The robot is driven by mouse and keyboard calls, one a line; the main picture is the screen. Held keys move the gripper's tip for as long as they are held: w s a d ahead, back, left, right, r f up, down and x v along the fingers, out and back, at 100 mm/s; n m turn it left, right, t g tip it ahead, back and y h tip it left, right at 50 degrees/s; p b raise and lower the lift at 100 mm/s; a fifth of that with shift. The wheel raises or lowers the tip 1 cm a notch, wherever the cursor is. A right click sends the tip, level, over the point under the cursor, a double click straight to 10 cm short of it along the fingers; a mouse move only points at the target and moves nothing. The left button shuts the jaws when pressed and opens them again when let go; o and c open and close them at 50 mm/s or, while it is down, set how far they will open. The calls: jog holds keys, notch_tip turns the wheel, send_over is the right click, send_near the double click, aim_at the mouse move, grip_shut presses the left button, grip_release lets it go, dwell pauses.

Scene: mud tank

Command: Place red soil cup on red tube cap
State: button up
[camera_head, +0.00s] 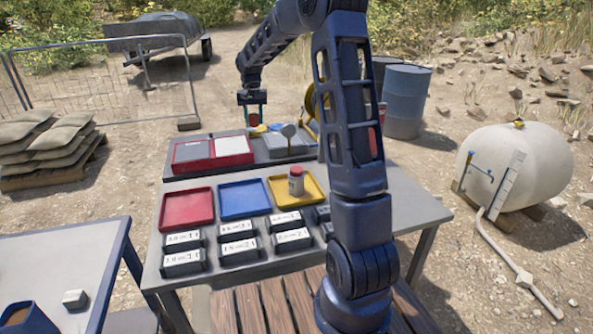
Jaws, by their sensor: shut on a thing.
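My gripper (253,117) hangs from the arm above the far part of the table, near the red and grey tray. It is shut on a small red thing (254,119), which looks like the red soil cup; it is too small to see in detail. A white jar with a red cap (297,180) stands upright in the yellow tray, apart from the gripper. I cannot tell whether that cap is the red tube cap. A grey device with a round head (288,132) sits right of the gripper. My arm hides part of the table's right side.
A red tray (187,209), a blue tray (243,200) and a yellow tray (318,189) lie in a row, with several labelled dark blocks in front. A red case with grey and white panels (232,160) lies behind them. A second table (50,240) stands at left.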

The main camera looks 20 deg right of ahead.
aim_at(296, 169)
jog(key=s+d+r+m, duration=0.1)
jog(key=s+d+m, duration=0.15)
jog(key=d, duration=0.55)
jog(key=s+d+m, duration=0.2)
jog(key=s+d, duration=0.2)
jog(key=d, duration=0.3)
jog(key=f, duration=1.9)
jog(key=shift+d+f, duration=0.2)
jog(key=shift+f, duration=0.15)
jog(key=shift+f, duration=0.1)
jog(key=o, duration=1)
